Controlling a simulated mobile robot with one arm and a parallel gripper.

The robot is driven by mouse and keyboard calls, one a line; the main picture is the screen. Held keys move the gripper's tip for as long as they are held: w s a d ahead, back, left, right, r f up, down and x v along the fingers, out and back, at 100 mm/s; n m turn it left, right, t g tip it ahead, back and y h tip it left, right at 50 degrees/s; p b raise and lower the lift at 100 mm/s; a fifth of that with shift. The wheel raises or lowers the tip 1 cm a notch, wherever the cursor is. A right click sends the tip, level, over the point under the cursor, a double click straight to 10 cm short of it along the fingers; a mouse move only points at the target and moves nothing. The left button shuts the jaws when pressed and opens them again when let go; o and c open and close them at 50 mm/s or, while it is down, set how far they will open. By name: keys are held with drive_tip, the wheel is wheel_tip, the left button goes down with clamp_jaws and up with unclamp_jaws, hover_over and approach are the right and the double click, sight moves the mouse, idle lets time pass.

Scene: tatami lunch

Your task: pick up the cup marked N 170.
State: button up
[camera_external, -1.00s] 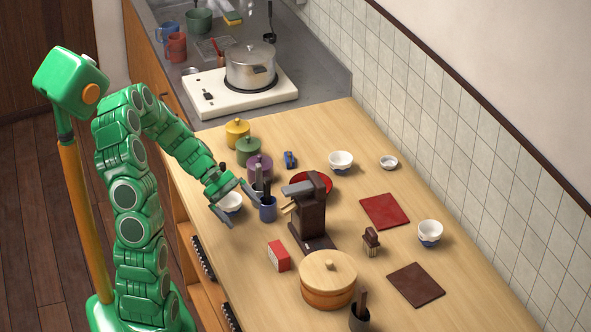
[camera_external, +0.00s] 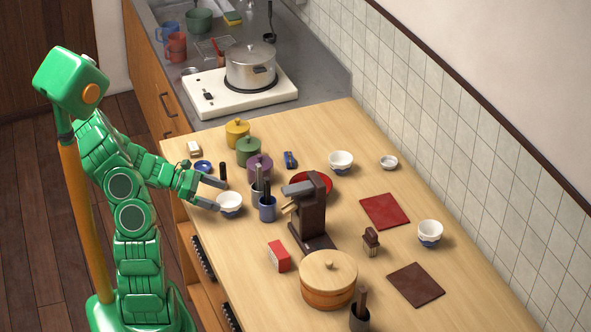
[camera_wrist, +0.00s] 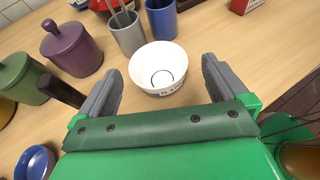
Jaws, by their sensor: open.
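A white cup (camera_external: 229,203) with a blue lower band stands upright on the table's left side. In the wrist view my gripper (camera_wrist: 162,68) has one finger on each side of the cup, with gaps. Other white cups stand at the back (camera_external: 340,161) and right (camera_external: 430,232); their marks are unreadable.
A grey holder (camera_wrist: 126,34) and a blue holder (camera_wrist: 161,17) with utensils stand just beyond the cup. Purple (camera_external: 259,168), green and yellow lidded pots stand behind. A dark upright item (camera_wrist: 60,90) is beside the left finger. A small blue dish (camera_wrist: 36,163) lies left.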

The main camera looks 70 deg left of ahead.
sight(229, 200)
drive_tip(key=shift+a+f+x, duration=0.1)
drive_tip(key=shift+x, duration=1.2)
drive_tip(key=shift+a+f+x, duration=0.1)
drive_tip(key=shift+a+x, duration=0.05)
drive_tip(key=shift+x, duration=1.2)
drive_tip(key=c, duration=1)
